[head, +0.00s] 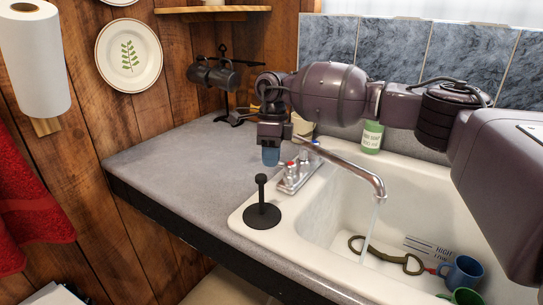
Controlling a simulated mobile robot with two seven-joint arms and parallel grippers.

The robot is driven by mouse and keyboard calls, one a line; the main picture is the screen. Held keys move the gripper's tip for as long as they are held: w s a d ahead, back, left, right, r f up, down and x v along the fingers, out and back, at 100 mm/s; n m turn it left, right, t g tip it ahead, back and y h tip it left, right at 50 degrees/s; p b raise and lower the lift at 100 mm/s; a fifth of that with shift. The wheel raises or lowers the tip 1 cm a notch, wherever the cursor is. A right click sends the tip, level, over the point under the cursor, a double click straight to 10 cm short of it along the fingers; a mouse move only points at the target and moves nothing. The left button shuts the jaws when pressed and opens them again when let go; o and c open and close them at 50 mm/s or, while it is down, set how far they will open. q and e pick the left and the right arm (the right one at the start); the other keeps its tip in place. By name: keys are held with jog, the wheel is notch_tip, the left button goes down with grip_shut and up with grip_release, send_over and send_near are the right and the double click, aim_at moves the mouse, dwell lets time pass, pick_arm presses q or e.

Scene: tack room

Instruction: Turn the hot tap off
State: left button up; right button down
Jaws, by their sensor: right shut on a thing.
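The chrome tap (348,166) stands on the sink's back-left rim, and water runs from its spout into the basin. Its hot handle (290,167), marked red, is at the near end of the tap base; the cold handle (315,145), marked blue, is at the far end. My right gripper (271,147) points down just left of the hot handle. It is shut on a small blue thing (271,156), mostly hidden by the dark fingers. I cannot tell whether it touches the tap. My left gripper is not in view.
A black stand with a round base (262,214) stands on the sink's left rim. A green-labelled bottle (372,137) is behind the tap. The basin holds a blue mug (464,271), a green mug (464,297) and an olive bit (388,257).

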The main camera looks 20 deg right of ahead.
jog(key=shift+w+d+r+m+p, duration=0.25)
jog(key=shift+m+p, duration=0.1)
jog(key=shift+m, duration=0.45)
jog(key=shift+w+d+f+m+y+p, duration=0.15)
jog(key=shift+m+p, duration=0.1)
jog(key=shift+m, duration=0.2)
jog(key=shift+w+d+r+m+y+p, duration=0.1)
jog(key=shift+m+y+p, duration=0.1)
jog(key=shift+m, duration=0.25)
jog(key=shift+w+d+f+m+t, duration=0.1)
jog(key=shift+w+f+m+t, duration=0.05)
jog(key=shift+m+t, duration=0.2)
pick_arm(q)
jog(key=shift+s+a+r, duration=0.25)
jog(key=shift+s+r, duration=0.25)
pick_arm(e)
jog(key=shift+m, duration=0.25)
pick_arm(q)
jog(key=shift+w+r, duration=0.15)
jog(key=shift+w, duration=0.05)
pick_arm(e)
jog(key=c, duration=1.1)
grip_release()
jog(key=shift+c, duration=0.2)
